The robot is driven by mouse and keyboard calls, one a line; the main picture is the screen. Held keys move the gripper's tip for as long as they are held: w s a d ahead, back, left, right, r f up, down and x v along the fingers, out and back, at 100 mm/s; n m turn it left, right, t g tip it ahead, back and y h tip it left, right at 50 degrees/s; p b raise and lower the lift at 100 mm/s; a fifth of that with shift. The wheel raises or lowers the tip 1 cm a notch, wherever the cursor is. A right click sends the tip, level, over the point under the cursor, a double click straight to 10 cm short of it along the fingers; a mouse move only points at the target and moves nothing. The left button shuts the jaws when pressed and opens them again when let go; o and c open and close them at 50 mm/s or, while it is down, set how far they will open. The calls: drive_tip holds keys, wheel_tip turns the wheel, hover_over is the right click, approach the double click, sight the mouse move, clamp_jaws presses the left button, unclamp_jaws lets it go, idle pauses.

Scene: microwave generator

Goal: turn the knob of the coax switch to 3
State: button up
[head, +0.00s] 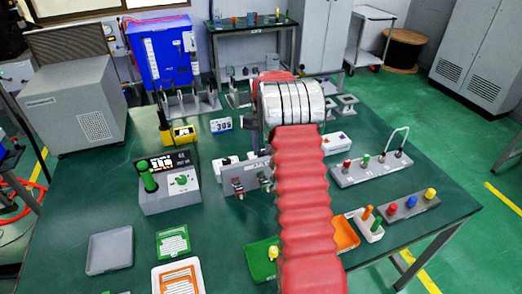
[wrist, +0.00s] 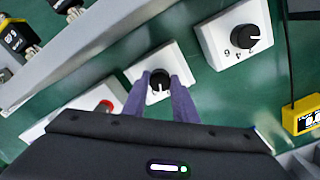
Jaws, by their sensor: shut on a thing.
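A white box (wrist: 141,69) with a round black knob (wrist: 159,82) sits on the green bench in the wrist view. I take it for the coax switch; no label on it is readable. The two purple fingers of my gripper (wrist: 161,78) are shut on the knob, one on each side. A white pointer line on the knob points toward the bottom of the picture. The digits around it are hidden or too small to read. In the head view my red-sleeved arm hides the gripper and knob.
A second white box with a black knob (wrist: 252,35) and printed digits stands to the upper right in the wrist view. A grey panel with connectors (head: 240,178) stands close by. A yellow meter (wrist: 303,114) is at the right.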

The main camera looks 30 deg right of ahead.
sight(261, 152)
drive_tip(key=m, duration=0.5)
drive_tip(key=shift+w+a, duration=0.15)
drive_tip(key=shift+m, duration=0.3)
drive_tip(key=o, duration=1)
drive_tip(key=shift+o, duration=0.2)
drive_tip(key=shift+r, duration=0.1)
wheel_tip(261, 152, up, 14)
drive_tip(key=shift+f, duration=0.2)
idle(0.4)
